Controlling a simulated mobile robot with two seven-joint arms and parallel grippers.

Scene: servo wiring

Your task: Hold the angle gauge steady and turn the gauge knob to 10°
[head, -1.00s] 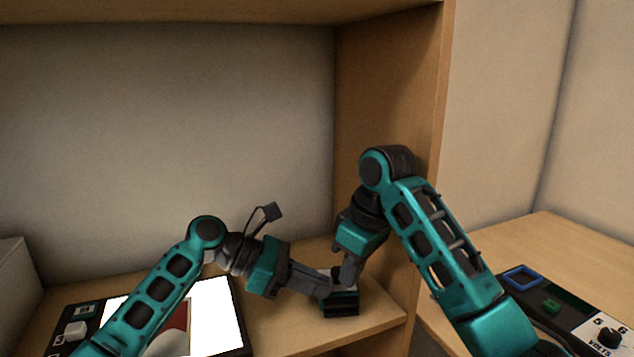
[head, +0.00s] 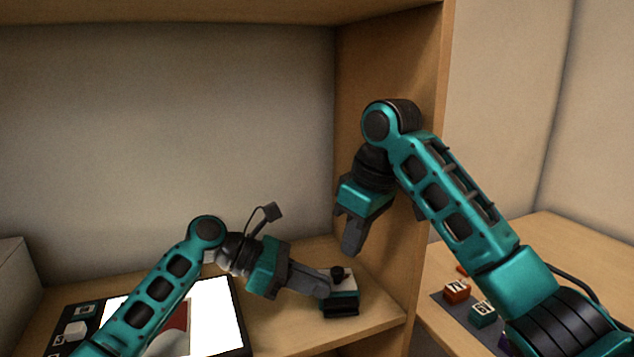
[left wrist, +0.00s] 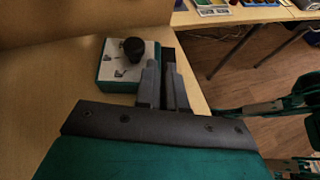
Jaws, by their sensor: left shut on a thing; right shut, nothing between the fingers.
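The angle gauge (head: 342,300) is a small teal and black box with a pale top, standing on the wooden shelf near its right front edge. A black knob (head: 337,273) sits on its top. In the left wrist view the gauge (left wrist: 104,72) shows its white marked face and the round knob (left wrist: 134,48); the angle it points to is too small to read. My left gripper (head: 326,288) is shut on the gauge's side. My right gripper (head: 352,250) is shut and empty, above the gauge and apart from it.
A panel with a bright white screen (head: 215,315) lies on the shelf at the left, under my left arm. The shelf's side wall (head: 385,80) rises close behind my right gripper. A table at the right holds an orange block (head: 457,290) and a teal block (head: 482,313).

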